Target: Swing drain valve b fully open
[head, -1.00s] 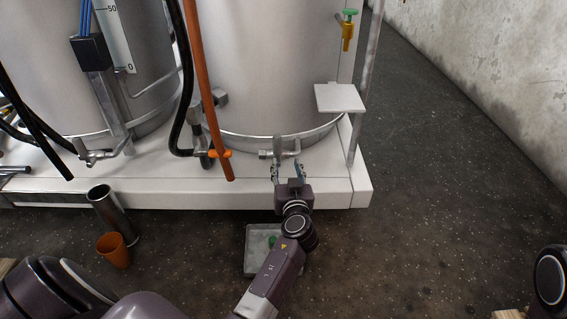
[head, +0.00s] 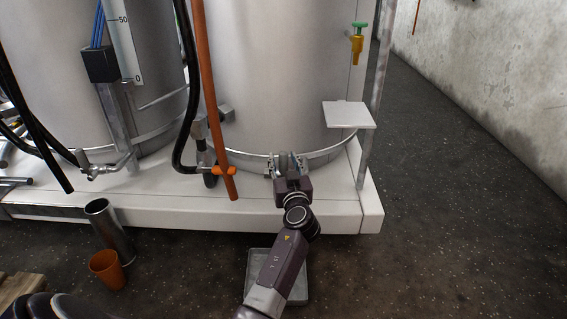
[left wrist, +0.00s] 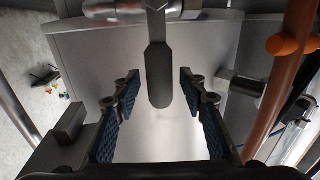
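A metal drain valve sits low on the front of the right tank (head: 262,90); I take it to be drain valve b. In the head view my left gripper (head: 288,163) is at this valve and covers most of it. In the left wrist view the grey valve lever (left wrist: 158,75) hangs from the metal valve body (left wrist: 130,10). Its flat end reaches between the fingertips of my left gripper (left wrist: 160,85), which is open, with a gap on both sides of the lever. My right gripper is out of view.
An orange pipe (head: 207,90) and a black hose (head: 190,80) run down left of the valve; the pipe is close in the wrist view (left wrist: 290,70). A white plate (head: 348,114) juts out at right. A metal cylinder (head: 110,230), an orange cup (head: 107,269) and a grey tray (head: 296,287) are on the floor.

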